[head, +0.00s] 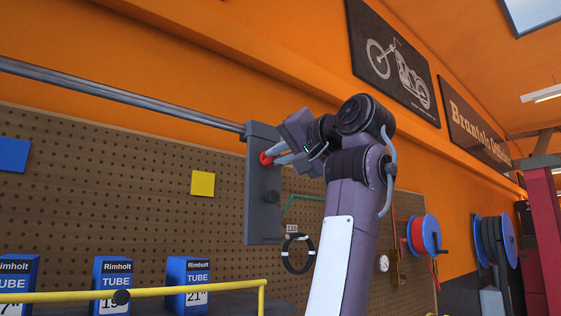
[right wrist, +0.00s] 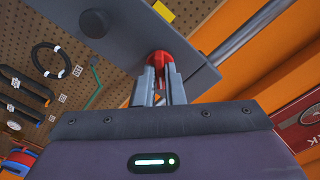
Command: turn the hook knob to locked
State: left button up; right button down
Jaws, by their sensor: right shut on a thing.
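The hook knob is red (head: 266,159) and sits on the upper part of a grey upright plate (head: 262,215) fixed in front of the pegboard. My right gripper (head: 283,155) reaches it from the right and is shut on it. In the right wrist view the two fingers (right wrist: 160,84) close around the red knob (right wrist: 159,62), which partly hides behind them. Whether the knob stands at locked cannot be read; no marking shows. My left gripper is not in view.
A metal bar (head: 130,98) runs from the plate's top to the left. A dark round knob (head: 271,196) sits lower on the plate. A yellow rail (head: 180,291) and blue tube boxes (head: 188,271) stand below. A black ring (head: 298,254) hangs on the pegboard.

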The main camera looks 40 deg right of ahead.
jog(key=n+b, duration=0.1)
jog(key=n, duration=0.3)
jog(key=shift+f+n, duration=0.1)
jog(key=shift+n, duration=0.2)
jog(key=shift+n+b, duration=0.75)
jog(key=shift+n, duration=1.15)
jog(key=c, duration=1.5)
grip_release()
jog(key=shift+w, duration=0.1)
jog(key=shift+w+a, duration=0.1)
